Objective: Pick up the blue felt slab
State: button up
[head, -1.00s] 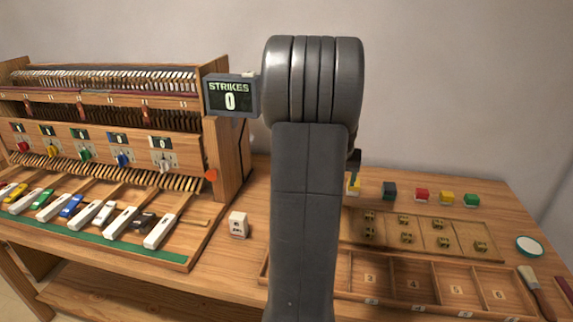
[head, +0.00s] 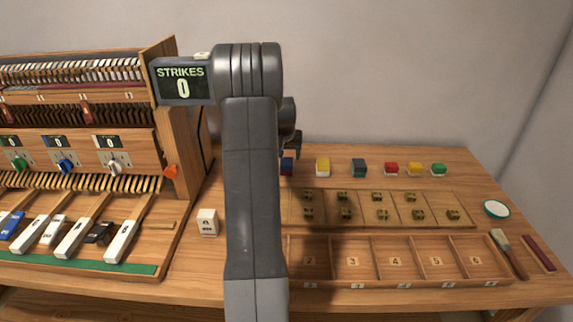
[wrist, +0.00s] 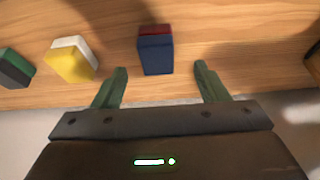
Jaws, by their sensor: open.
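The blue felt slab (head: 287,168) stands at the back of the bench, partly hidden behind my arm in the head view. In the wrist view the blue slab (wrist: 156,56) has a dark red layer along its far side. My gripper (wrist: 160,67) is open and empty. Its two green fingers point towards the slab, which shows between and just beyond their tips. I cannot tell the height of the fingers above the bench. In the head view my arm hides most of the gripper.
A yellow-and-white block (head: 322,166) and a dark green-grey block (head: 358,168) stand to the slab's right. Red, yellow and green small blocks follow. A compartment tray (head: 330,262) and a board with brass pieces (head: 395,226) lie in front. The keyboard cabinet (head: 172,130) stands left.

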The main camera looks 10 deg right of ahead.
aim_at(287, 162)
jog(key=x, duration=0.5)
jog(key=shift+w+d+r+p, duration=0.1)
jog(key=shift+d+p, duration=0.2)
jog(key=c, duration=1.1)
